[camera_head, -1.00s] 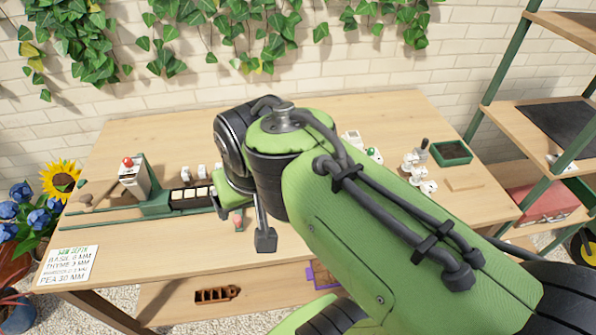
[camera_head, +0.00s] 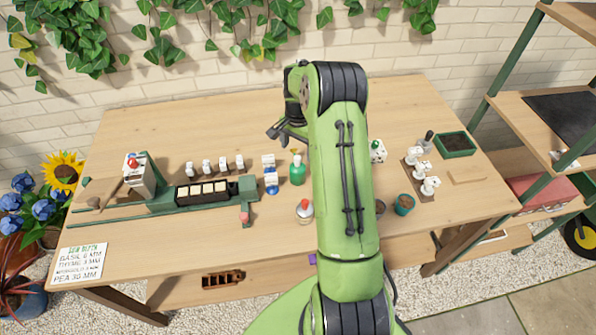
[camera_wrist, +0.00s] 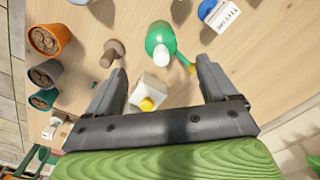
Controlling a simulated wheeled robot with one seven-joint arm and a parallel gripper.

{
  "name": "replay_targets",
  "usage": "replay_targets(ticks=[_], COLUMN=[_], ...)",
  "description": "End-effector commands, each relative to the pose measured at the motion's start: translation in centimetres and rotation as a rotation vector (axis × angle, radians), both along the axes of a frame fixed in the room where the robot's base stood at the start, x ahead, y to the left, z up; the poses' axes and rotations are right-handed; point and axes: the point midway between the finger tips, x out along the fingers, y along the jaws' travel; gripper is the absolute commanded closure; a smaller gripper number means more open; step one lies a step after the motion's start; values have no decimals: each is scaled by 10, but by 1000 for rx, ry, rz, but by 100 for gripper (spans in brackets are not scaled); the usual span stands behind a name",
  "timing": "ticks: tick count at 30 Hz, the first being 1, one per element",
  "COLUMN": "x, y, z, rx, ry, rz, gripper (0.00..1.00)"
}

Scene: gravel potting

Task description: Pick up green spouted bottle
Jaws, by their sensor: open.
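The green spouted bottle (camera_head: 297,172) stands upright on the table near the middle, with a white top, just left of my arm. In the wrist view the green bottle (camera_wrist: 160,37) shows from above, with its white top and a yellow-green spout pointing to the lower right. My gripper (camera_head: 277,132) is open and empty, above and behind the bottle in the head view. In the wrist view my two fingers are spread apart, and the bottle shows beyond their tips, not between them.
A blue-and-white bottle (camera_head: 270,178) stands just left of the green one. A white bottle with a red top (camera_head: 305,211) stands in front. In the wrist view a white block with a yellow knob (camera_wrist: 150,90) lies between my fingers' lines of sight.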

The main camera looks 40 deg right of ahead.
Motion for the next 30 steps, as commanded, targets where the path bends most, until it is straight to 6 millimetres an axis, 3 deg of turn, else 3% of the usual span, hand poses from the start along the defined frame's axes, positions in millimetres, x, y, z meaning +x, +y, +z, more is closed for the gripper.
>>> replay_targets(ticks=[3,8,13,22,30], x=[0,0,2,2,2], y=[1,0,-1,-1,-1], z=[-24,-42,-75,-84,-84], rx=[2,2,1,-1,-1], ry=[3,2,3,0,0], rz=[0,1,1,2,2], gripper=[14,14,14,14,55])
